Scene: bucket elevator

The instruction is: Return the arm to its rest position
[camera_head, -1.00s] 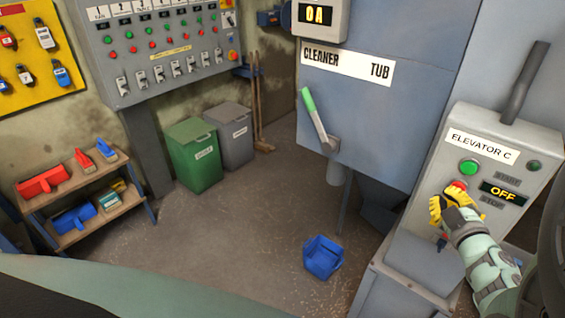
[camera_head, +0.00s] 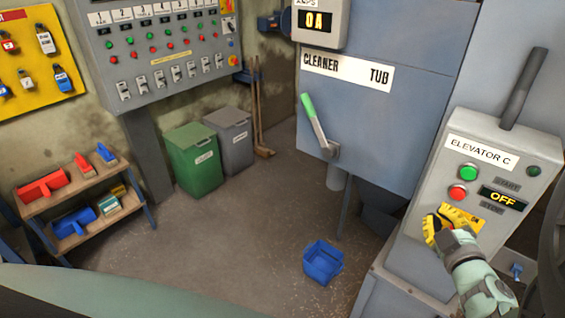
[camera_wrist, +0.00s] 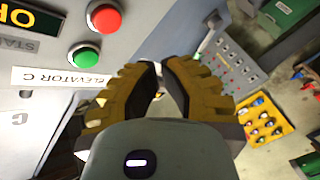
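My gripper (camera_head: 437,219) has yellow ridged fingers. In the head view it is in front of the lower part of the grey Elevator C box (camera_head: 409,222), below the red stop button (camera_head: 457,193). I cannot tell whether it touches the box. In the wrist view the fingers (camera_wrist: 161,66) lean toward each other with a narrow gap between the dark pads, and nothing is held. The red button (camera_wrist: 106,18), the green button (camera_wrist: 85,57) and the Elevator C label (camera_wrist: 62,78) are to their left. The display (camera_head: 502,199) reads OFF.
The cleaner tub (camera_head: 400,110) with its green-handled lever (camera_head: 312,112) stands left of the box. A blue bucket (camera_head: 323,263) is on the floor. Bins (camera_head: 194,160), a tool shelf (camera_head: 75,205) and a switch panel (camera_head: 165,50) are farther left. The middle floor is clear.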

